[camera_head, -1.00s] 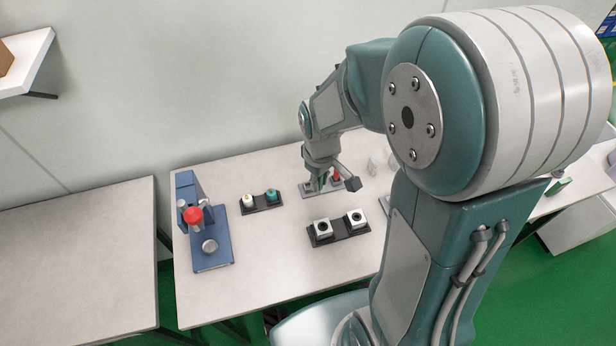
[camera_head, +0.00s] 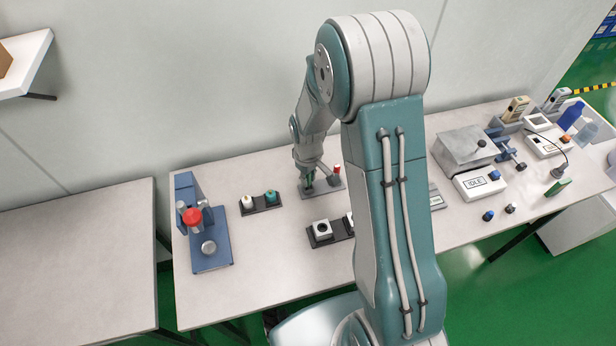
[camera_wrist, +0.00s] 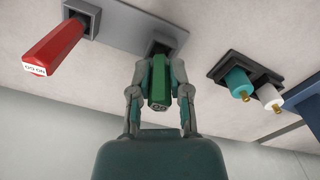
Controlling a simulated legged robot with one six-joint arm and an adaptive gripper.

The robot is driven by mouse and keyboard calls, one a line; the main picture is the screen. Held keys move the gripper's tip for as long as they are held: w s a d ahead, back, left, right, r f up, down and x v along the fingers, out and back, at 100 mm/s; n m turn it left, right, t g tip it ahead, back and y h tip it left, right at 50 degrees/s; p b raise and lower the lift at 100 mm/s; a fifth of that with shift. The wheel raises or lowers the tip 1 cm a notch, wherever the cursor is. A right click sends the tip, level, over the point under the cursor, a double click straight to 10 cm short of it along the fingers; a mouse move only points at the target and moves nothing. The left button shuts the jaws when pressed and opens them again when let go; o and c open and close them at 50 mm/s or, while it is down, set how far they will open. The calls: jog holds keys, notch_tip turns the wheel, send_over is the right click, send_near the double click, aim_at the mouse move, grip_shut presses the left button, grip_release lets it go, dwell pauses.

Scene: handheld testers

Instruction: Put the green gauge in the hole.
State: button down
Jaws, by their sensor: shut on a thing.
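My gripper (camera_head: 309,184) is shut on the green gauge (camera_wrist: 158,84), with a finger on each side of it in the wrist view. The gauge's far end is at a grey holder (camera_wrist: 126,18); I cannot tell whether it is still inside its socket. A red gauge (camera_wrist: 54,48) stands in the same holder; it also shows in the head view (camera_head: 336,169). A white block with a dark round hole (camera_head: 322,229) sits on a black tray (camera_head: 342,236) nearer me. A second block beside it is mostly hidden by my arm.
A small black rack (camera_head: 262,208) holds a white and a teal plug, left of the gripper. A blue press with a red knob (camera_head: 194,217) stands at the bench's left end. Testers, including a box reading IDLE (camera_head: 480,184), fill the right side. The front left bench is clear.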

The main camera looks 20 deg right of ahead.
jog(key=shift+f, duration=0.1)
jog(key=c, duration=0.6)
grip_release()
notch_tip(320, 180, up, 12)
jog(key=shift+s+r, duration=0.1)
jog(key=shift+r, duration=0.05)
jog(key=shift+s+r+m+t, duration=0.95)
jog(key=shift+s+r, duration=1.9)
jog(key=shift+s, duration=0.6)
jog(key=shift+s+r+m+t, duration=0.9)
jog(key=shift+s+r, duration=1.9)
jog(key=shift+s, duration=0.65)
jog(key=shift+s+r+m+t, duration=0.9)
jog(key=shift+s+r, duration=1.95)
jog(key=shift+s, duration=0.6)
